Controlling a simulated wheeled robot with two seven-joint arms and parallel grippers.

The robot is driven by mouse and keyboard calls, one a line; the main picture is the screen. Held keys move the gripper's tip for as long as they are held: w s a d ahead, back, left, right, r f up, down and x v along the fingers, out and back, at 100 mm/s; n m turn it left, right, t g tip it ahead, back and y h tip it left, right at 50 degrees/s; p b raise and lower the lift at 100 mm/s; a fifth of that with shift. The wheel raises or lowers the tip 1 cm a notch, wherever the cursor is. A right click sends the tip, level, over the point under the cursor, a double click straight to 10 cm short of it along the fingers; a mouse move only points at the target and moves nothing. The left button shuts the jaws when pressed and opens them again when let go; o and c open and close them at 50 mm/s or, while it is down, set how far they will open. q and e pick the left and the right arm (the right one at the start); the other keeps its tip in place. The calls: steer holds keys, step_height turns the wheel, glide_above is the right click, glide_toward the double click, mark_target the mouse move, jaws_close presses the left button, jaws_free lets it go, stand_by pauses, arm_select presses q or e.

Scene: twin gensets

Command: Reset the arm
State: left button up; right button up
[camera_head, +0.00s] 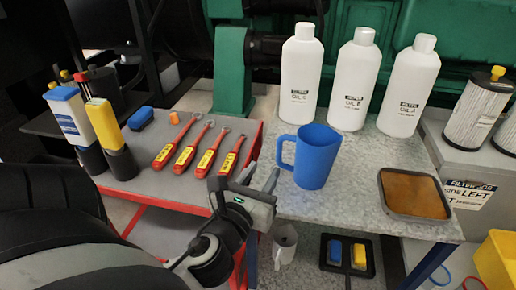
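My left gripper (261,176) reaches in from the lower left on my dark arm. It is over the gap between the red-edged cart and the grey worktable. Its two fingers stand apart with nothing between them, pointing away from me. The blue jug (315,156) stands upright on the worktable, just right of the fingers and apart from them. My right gripper is not in view.
Several red-handled wrenches (187,144) lie on the cart (150,182). Three white oil bottles (301,73) stand at the back of the worktable (343,203). A tray of amber liquid (413,194) is at right. A grey mug (285,243) is below.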

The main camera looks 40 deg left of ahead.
arm_select(q)
steer(key=shift+s+d, duration=0.25)
steer(key=shift+s, duration=0.45)
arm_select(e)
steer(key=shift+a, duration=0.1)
